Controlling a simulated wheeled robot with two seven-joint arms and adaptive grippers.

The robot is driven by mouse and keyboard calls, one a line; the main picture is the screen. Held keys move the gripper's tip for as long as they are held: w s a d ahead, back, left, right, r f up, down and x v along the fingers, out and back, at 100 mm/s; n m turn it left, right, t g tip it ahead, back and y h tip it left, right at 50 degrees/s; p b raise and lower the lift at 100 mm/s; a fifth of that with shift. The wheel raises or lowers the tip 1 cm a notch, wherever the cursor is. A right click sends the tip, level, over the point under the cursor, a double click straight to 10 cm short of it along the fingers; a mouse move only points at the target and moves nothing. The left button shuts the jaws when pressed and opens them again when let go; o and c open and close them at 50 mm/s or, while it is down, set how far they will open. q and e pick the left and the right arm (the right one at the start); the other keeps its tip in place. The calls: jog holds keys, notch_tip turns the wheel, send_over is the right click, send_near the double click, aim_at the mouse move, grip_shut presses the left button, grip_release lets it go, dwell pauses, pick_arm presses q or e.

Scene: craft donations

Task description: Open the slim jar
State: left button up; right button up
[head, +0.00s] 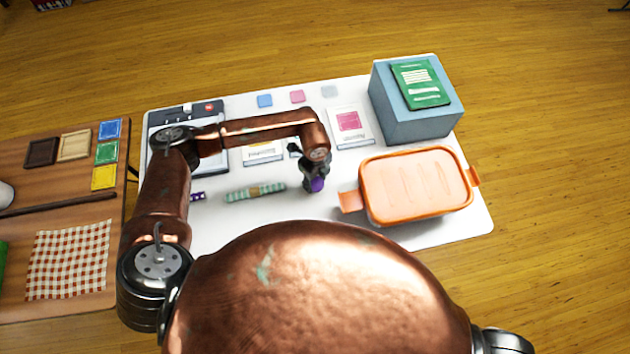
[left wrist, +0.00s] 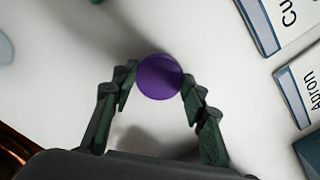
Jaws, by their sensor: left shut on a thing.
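A round purple thing (head: 317,185), which looks like the slim jar or its lid, is on the white table near its middle. My left gripper (head: 314,180) reaches it from above and is shut on it. In the left wrist view the purple round top (left wrist: 159,77) sits between the two fingertips of my left gripper (left wrist: 158,84). I cannot tell whether the lid and a body below are joined, as the body is hidden. My right gripper is not in view.
The white table (head: 270,225) holds an orange container (head: 415,187) to the right, a blue box (head: 415,115) with a green booklet (head: 420,84) behind it, and a teal striped roll (head: 255,192) to the left. Flat cards (head: 350,127) lie behind. A wooden table (head: 60,215) stands at left.

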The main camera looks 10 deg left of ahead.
aim_at(315, 183)
pick_arm(q)
jog(key=shift+f, duration=0.5)
jog(key=shift+f, duration=0.15)
jog(key=o, duration=1.3)
notch_tip(315, 183, up, 12)
jog(key=shift+p, duration=0.3)
